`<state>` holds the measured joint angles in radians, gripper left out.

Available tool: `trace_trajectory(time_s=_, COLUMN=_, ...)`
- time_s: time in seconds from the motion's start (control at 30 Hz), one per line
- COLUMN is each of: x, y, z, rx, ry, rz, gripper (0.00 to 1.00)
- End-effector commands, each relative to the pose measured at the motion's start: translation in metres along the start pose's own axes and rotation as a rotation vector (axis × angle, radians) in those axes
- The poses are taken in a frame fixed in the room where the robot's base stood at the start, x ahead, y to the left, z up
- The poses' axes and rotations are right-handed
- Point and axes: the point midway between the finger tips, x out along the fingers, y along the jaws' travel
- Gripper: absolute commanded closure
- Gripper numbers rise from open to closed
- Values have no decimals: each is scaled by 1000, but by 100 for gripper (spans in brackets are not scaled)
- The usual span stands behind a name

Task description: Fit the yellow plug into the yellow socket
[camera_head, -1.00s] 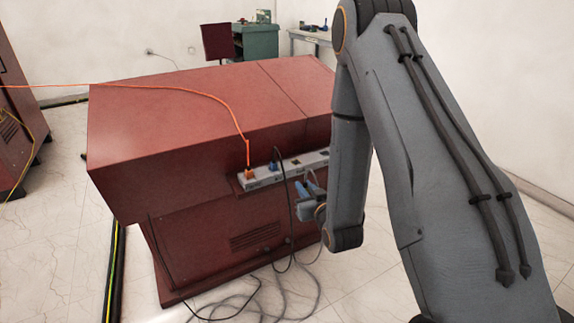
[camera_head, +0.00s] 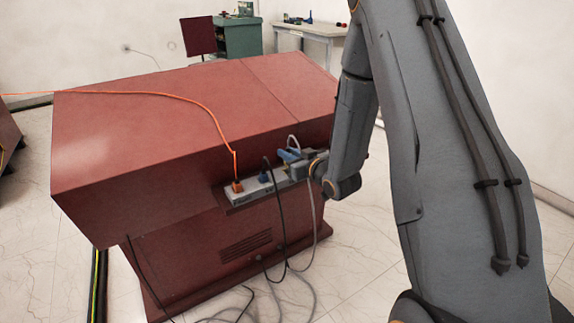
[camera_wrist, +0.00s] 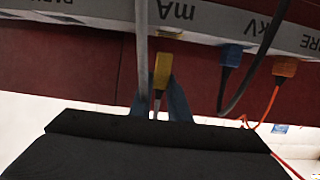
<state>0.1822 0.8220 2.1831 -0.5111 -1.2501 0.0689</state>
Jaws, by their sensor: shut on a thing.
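The yellow plug (camera_wrist: 162,70) is between the blue fingers of my gripper (camera_wrist: 162,98) in the wrist view. My gripper is shut on it, with a thin grey cable (camera_wrist: 157,106) trailing from its back. The plug's front points at the socket strip (camera_wrist: 215,22), close to the mA label. A small yellow patch (camera_wrist: 172,34) at the strip's edge, just ahead and slightly right of the plug, looks like the yellow socket. A narrow gap seems to separate them. In the head view, my gripper (camera_head: 288,155) is at the strip's right part; the plug is hidden there.
A blue plug (camera_wrist: 231,56) and an orange plug (camera_wrist: 286,67) sit in the strip to the right in the wrist view. A black cable (camera_wrist: 250,70) and a grey cable (camera_wrist: 141,50) hang close by. The strip is on a red cabinet (camera_head: 180,110).

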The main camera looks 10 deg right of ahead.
Motion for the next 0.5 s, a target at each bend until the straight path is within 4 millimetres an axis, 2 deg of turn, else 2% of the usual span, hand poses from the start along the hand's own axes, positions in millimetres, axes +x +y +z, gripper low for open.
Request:
trace_trajectory(time_s=0.3, x=8, y=-2, z=34, rx=0, ry=0, rz=-3, gripper=100)
trace_trajectory(time_s=0.5, x=9, y=-2, z=42, rx=-1, ry=1, rz=-3, gripper=100)
